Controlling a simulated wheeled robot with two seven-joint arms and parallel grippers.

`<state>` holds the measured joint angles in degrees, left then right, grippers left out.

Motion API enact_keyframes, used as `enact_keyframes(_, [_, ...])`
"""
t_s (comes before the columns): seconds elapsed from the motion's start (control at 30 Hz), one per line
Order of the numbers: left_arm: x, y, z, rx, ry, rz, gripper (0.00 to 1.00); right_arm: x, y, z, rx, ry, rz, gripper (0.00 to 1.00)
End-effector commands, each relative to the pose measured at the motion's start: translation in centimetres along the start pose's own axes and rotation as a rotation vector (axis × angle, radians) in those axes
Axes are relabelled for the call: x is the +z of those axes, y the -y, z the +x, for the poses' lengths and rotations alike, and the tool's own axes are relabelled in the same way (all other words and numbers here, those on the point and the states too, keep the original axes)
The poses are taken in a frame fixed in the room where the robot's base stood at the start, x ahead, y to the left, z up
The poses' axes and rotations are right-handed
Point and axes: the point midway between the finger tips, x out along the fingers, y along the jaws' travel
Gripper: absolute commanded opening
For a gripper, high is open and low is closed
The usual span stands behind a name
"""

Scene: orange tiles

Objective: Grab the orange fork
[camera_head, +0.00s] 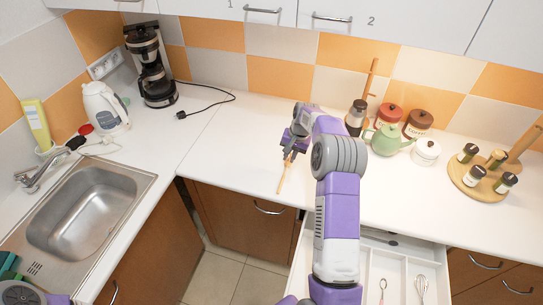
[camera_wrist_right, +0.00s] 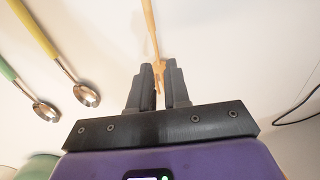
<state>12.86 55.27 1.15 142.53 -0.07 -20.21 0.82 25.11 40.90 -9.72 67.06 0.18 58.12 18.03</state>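The orange fork (camera_head: 282,178) shows in the head view as a thin stick running from my right gripper (camera_head: 291,146) toward the counter's front edge. In the right wrist view the fork's handle (camera_wrist_right: 151,30) runs up and away, and its forked end lies between the fingers of my right gripper (camera_wrist_right: 159,75). The fingers are close together on both sides of it and look shut on it. Whether the fork touches the counter is not clear. My left gripper is not in view; only a purple part of my left arm shows at bottom left.
A yellow-handled spoon (camera_wrist_right: 86,95) and a green-handled spoon (camera_wrist_right: 45,111) lie beside the fork. On the counter (camera_head: 235,135) stand a green teapot (camera_head: 387,140), jars and a round spice stand (camera_head: 480,184). An open drawer (camera_head: 405,268) holds a whisk. A sink (camera_head: 85,215) is at left.

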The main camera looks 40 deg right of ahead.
Motion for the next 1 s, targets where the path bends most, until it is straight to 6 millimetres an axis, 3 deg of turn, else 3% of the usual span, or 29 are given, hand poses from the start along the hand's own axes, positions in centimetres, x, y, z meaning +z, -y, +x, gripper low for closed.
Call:
enact_keyframes(0.6, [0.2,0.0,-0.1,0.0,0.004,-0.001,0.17,-0.1,0.0,7.2,0.002,0.001,0.002,0.17])
enact_keyframes(0.87, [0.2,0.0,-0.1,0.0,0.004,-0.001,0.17,-0.1,0.0,7.4,0.001,-0.001,0.002,0.17])
enact_keyframes(1.0, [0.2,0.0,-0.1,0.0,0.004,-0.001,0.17,-0.1,0.1,7.4,0.001,-0.001,0.002,0.0])
